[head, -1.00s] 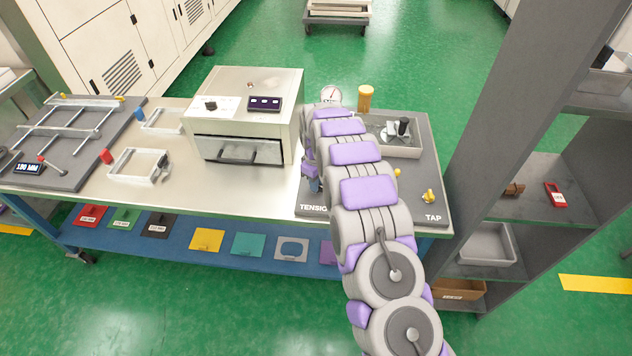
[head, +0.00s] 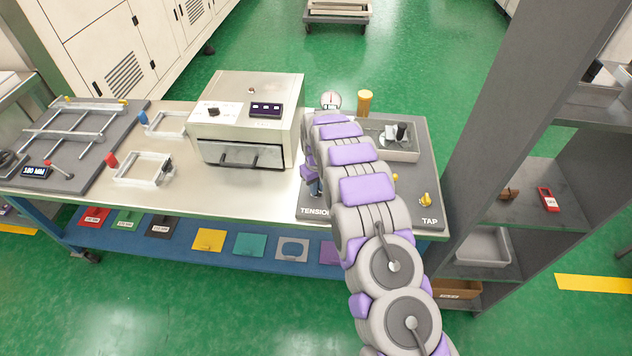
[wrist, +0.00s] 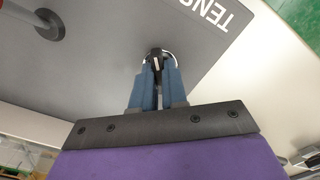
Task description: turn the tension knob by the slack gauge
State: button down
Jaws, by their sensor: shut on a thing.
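The tension knob (wrist: 155,56) is black with a pale ring around its base and shows at the top middle of the wrist view. My gripper (wrist: 158,75) has blue fingers, which are shut on the knob from both sides. In the head view my gripper (head: 315,187) is small and mostly hidden by my arm, just above the "TENSION" lettering. The knob itself is hidden there. The slack gauge (head: 330,99) is a round white dial at the back of the grey panel (head: 415,200), behind my arm. Its reading is too small to tell.
A steel oven-like box (head: 245,120) stands left of my arm. A grey shelf (head: 470,130) rises close on the right.

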jog(key=m+p, duration=0.2)
jog(key=m, duration=0.1)
jog(key=shift+r+m, duration=0.15)
jog(key=shift+m, duration=0.25)
jog(key=shift+m+p, duration=0.9)
jog(key=shift+m, duration=0.8)
jog(key=shift+a, duration=0.1)
jog(key=c, duration=1.2)
grip_release()
jog(key=shift+o, duration=0.2)
notch_tip(320, 180, up, 17)
jog(key=p, duration=0.2)
